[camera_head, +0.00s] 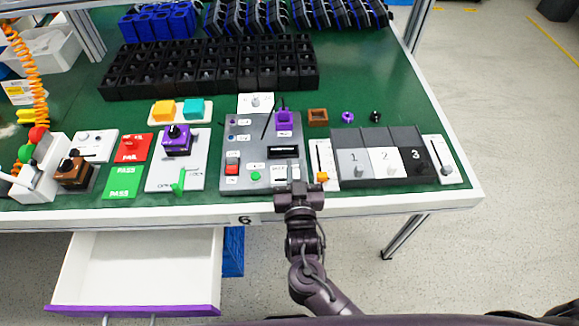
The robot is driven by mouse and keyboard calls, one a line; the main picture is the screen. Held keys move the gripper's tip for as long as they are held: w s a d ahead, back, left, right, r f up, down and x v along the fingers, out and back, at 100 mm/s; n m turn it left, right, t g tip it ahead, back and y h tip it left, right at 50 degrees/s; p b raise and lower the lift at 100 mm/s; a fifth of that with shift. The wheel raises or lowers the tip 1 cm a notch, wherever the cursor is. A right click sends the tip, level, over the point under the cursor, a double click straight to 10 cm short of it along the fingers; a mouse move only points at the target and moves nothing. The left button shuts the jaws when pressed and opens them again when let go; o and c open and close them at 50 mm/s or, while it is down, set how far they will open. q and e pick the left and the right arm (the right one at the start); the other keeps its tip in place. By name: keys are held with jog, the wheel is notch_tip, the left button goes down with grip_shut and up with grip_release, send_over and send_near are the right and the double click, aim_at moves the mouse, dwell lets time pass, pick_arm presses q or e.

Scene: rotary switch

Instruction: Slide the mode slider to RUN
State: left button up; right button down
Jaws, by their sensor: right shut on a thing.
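The grey control panel (238,128) lies at the middle of the green table, near its front edge. A small white labelled strip (279,173) shows at its lower right, partly behind my right gripper (294,172). My right gripper reaches in from the front, with its fingertips at this lower right corner. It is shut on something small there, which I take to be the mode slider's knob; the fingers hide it. The RUN marking is too small to read. My left gripper is not in view.
Close to the right of my gripper is a white strip with an orange knob (322,177), then a numbered switch block (383,138). A white panel with a purple rotary knob (175,140) lies left. An open drawer (140,268) juts out below the table front.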

jog(key=c, duration=1.4)
grip_release()
jog(key=shift+d, duration=0.35)
jog(key=shift+o, duration=0.2)
jog(key=shift+a, duration=0.1)
jog(key=shift+s, duration=0.1)
jog(key=shift+s, duration=0.25)
jog(key=s+b, duration=0.1)
jog(key=s, duration=0.6)
jog(key=shift+s, duration=0.1)
